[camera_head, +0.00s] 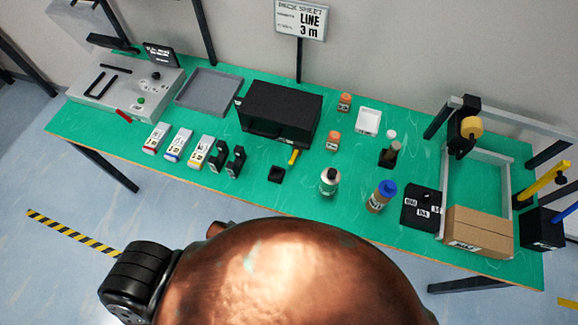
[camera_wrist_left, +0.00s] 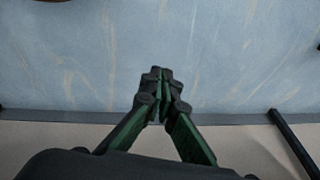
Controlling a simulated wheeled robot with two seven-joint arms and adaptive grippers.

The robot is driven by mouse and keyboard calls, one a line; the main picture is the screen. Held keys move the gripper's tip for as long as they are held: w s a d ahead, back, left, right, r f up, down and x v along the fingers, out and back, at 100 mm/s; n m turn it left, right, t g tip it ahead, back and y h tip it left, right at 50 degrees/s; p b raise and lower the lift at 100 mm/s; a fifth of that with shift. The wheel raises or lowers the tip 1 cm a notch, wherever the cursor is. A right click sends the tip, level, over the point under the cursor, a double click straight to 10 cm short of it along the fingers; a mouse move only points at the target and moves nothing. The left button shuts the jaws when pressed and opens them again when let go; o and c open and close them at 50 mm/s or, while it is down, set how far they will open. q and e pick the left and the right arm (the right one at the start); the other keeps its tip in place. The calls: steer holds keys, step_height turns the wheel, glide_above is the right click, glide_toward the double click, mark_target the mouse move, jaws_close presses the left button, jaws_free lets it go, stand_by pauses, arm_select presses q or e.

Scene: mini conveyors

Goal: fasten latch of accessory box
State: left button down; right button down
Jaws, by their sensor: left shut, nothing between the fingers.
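A black box (camera_head: 280,110), which I take for the accessory box, sits towards the back middle of the green table in the head view. A small yellow piece (camera_head: 294,156) sticks out at its lower front edge towards the right; I cannot tell if this is the latch or how it is set. My left gripper (camera_wrist_left: 158,80) shows in the left wrist view, its fingertips together and empty, with only bare floor behind it. It is away from the box and does not show in the head view. My right gripper is in no view.
Part of my body covers the bottom middle.

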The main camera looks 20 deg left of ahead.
arm_select(q)
steer(key=w+d+r+m+t+p, duration=0.1)
steer(key=w+r+p, duration=0.15)
steer(key=r, duration=0.95)
steer(key=w+d+r+m+p, duration=0.1)
steer(key=r+p, duration=0.2)
steer(key=r, duration=0.8)
steer(key=w+d+r+m+t+p, duration=0.1)
steer(key=w+r+p, duration=0.1)
steer(key=r, duration=1)
steer(key=w+d+m+t, duration=0.2)
steer(key=w+d+m, duration=0.3)
steer(key=m, duration=1)
steer(key=w+d+m+t, duration=0.2)
steer(key=w+d+m, duration=0.4)
steer(key=d+m, duration=0.4)
steer(key=m, duration=0.5)
steer(key=shift+d+m+h+p, duration=0.15)
steer(key=shift+m+h+p, duration=0.15)
steer(key=shift+m+h, duration=0.1)
